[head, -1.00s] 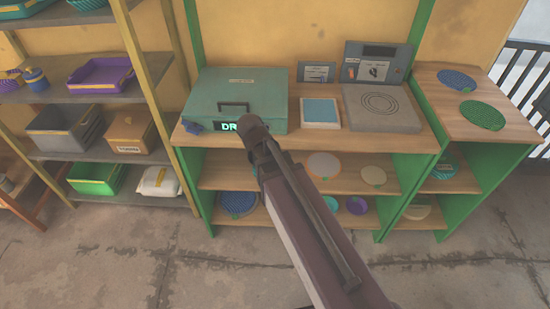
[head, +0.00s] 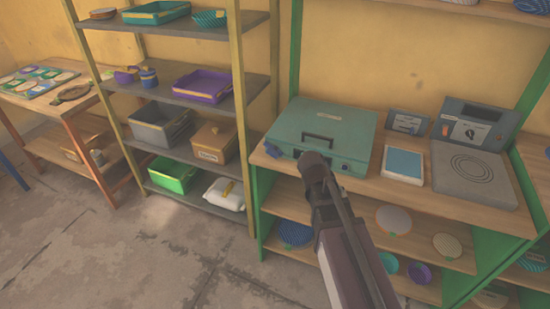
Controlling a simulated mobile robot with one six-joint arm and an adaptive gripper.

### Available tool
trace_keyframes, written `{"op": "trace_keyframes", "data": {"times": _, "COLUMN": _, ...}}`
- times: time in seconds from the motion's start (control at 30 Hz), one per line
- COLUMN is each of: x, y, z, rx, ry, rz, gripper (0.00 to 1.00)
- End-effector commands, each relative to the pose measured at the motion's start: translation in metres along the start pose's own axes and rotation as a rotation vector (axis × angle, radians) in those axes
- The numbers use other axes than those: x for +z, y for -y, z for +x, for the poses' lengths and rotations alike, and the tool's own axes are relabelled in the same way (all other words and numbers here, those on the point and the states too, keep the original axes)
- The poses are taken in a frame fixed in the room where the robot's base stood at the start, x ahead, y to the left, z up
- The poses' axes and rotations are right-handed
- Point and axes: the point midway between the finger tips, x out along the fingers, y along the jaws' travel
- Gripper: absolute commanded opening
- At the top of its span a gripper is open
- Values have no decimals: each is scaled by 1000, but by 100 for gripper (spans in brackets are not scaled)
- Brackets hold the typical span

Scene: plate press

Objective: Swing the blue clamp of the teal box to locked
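The teal box (head: 322,122) sits closed on the wooden bench top, with a dark handle on its lid. A blue clamp (head: 272,150) shows at its front left corner; its exact position is too small to read. A small blue part (head: 345,167) also shows on the box's front, right of my gripper. My gripper (head: 313,160) is in front of the middle of the box's front face, seen from behind. Its fingers are hidden, so I cannot tell whether they are open or touch the box. My arm hides part of the box's front.
Right of the box are a blue-and-white pad (head: 402,163), a small panel (head: 408,122) and a grey plate unit (head: 470,175) with a control panel behind. A shelf rack (head: 200,75) with trays and boxes stands left. The floor (head: 215,265) in front is clear.

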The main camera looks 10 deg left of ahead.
Motion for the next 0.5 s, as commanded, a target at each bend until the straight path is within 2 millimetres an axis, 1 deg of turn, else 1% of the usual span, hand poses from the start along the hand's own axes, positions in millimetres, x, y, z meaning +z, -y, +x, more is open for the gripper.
{"op": "trace_keyframes", "data": {"times": 0.03, "x": -11, "y": 11, "z": 0, "rx": 32, "ry": -21, "rz": -9, "gripper": 54}}
{"op": "trace_keyframes", "data": {"times": 0.27, "x": -50, "y": 50, "z": -21, "rx": 201, "ry": -138, "rz": -35, "gripper": 54}}
{"op": "trace_keyframes", "data": {"times": 0.5, "x": -87, "y": 97, "z": -54, "rx": 361, "ry": -290, "rz": -53, "gripper": 54}}
